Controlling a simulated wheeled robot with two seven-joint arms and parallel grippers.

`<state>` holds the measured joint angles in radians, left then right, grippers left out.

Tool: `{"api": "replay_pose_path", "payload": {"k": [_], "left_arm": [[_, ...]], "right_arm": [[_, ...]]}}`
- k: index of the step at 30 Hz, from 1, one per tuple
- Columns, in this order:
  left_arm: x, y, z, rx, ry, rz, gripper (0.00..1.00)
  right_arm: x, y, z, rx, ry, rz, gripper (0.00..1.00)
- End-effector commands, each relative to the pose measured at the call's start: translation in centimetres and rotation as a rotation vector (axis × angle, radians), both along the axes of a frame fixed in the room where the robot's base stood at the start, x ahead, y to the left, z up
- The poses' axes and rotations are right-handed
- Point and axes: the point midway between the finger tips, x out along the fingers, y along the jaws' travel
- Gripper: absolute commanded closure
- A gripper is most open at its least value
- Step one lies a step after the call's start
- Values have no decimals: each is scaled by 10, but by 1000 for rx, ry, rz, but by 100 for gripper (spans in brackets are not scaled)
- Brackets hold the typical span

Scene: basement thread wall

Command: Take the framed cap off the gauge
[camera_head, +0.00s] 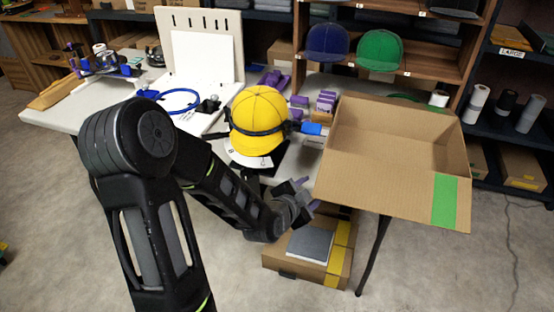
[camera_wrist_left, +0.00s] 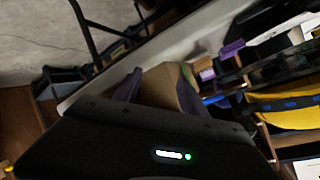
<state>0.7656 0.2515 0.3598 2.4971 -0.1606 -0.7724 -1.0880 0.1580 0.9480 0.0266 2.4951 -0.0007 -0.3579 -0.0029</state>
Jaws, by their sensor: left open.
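The yellow cap (camera_head: 259,108) sits on the round gauge (camera_head: 250,157), whose white lettered base shows beneath it near the table's front edge. A dark frame band (camera_head: 262,131) runs around the cap's lower part, with a blue piece (camera_head: 311,128) at its right side. The yellow cap (camera_wrist_left: 290,117) is also partly visible at the right of the left wrist view. My left gripper (camera_head: 307,195) is open and empty, with purple fingertips. It is below and to the right of the cap, apart from it, in front of the table edge. My right gripper is not in view.
A large open cardboard box (camera_head: 396,148) stands right of the cap, its flap overhanging the table front. Purple blocks (camera_head: 326,101) stand between them. A white pegboard (camera_head: 203,47) and blue ring (camera_head: 176,100) are left. Another carton (camera_head: 285,262) lies on the floor below the gripper.

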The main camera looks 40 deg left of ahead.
Motion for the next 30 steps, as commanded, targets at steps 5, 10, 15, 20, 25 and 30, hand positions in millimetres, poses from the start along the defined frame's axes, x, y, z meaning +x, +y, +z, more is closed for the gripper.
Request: {"api": "replay_pose_path", "payload": {"k": [5, 10, 15, 20, 25, 30], "left_arm": [[0, 74, 71, 449, -153, 21, 50], [-7, 101, 117, 711, -197, 34, 50], [-9, 104, 127, 764, -202, 35, 50], [-9, 104, 126, 759, -202, 35, 50], [-5, 105, 125, 757, -201, 34, 50], [11, 111, 123, 754, -201, 34, 50]], "right_arm": [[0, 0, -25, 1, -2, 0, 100], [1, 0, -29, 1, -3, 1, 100], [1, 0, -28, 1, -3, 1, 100], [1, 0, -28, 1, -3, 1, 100], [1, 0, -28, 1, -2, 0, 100], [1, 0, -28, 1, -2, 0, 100]]}}
